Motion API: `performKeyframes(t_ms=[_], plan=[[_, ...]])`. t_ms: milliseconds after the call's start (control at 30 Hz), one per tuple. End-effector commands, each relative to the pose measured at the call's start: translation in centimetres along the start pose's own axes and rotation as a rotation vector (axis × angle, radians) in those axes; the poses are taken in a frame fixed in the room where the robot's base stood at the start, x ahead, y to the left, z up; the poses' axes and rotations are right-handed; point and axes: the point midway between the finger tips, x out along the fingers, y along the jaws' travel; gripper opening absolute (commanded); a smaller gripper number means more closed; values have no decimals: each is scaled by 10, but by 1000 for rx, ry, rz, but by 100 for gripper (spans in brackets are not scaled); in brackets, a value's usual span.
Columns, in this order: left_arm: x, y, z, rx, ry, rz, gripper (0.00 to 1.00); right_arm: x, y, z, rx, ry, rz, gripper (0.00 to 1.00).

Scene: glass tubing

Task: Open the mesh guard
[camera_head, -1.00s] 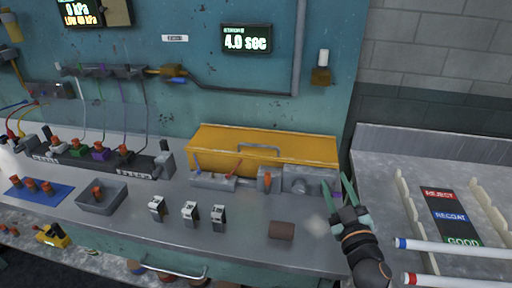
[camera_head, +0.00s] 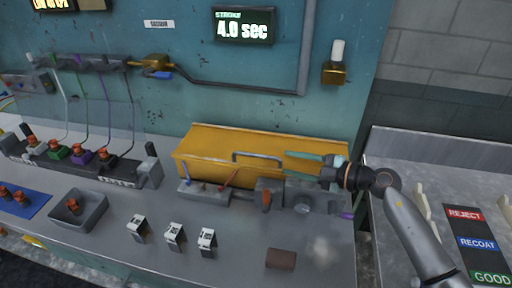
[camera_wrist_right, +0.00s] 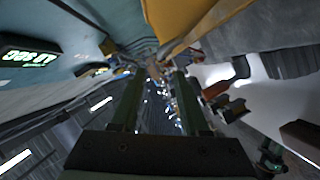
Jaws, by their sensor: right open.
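The yellow guard (camera_head: 215,148) is a long box-shaped cover on the bench against the teal panel, and it looks closed. A grey bar handle (camera_head: 256,155) sits on its front face. My right gripper (camera_head: 291,164) is in front of the guard's right part, its fingers pointing left toward the handle. The fingers are apart with nothing held between them, and a gap shows between them and the handle. In the right wrist view the two green fingers (camera_wrist_right: 157,78) are spread, with the yellow guard (camera_wrist_right: 190,22) above them. My left gripper is not in view.
Grey fixtures with a brown-orange lever (camera_head: 265,195) stand just below the guard's front. Several white-topped switches (camera_head: 174,235) and a brown block (camera_head: 281,260) are on the bench front. A label board (camera_head: 476,243) lies at right.

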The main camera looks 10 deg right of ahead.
Motion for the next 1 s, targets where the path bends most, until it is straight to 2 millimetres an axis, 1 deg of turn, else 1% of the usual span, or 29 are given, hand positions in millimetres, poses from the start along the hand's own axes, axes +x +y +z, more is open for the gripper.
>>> performKeyframes(t_ms=[33, 167, 300, 500, 600, 800, 1000], plan=[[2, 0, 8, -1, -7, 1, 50, 6, -2, 0, -1, 4, 1, 45], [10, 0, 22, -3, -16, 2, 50, 26, -4, 1, -2, 5, 3, 45], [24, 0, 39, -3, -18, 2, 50, 55, -5, 1, -3, 6, 3, 45], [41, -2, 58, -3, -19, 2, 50, 89, -5, 2, -2, 5, 3, 45], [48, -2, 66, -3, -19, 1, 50, 102, -4, 1, -2, 5, 3, 45], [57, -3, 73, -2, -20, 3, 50, 118, -2, 0, -1, 2, 1, 45], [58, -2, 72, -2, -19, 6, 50, 122, 0, -1, -1, 3, 1, 45]])
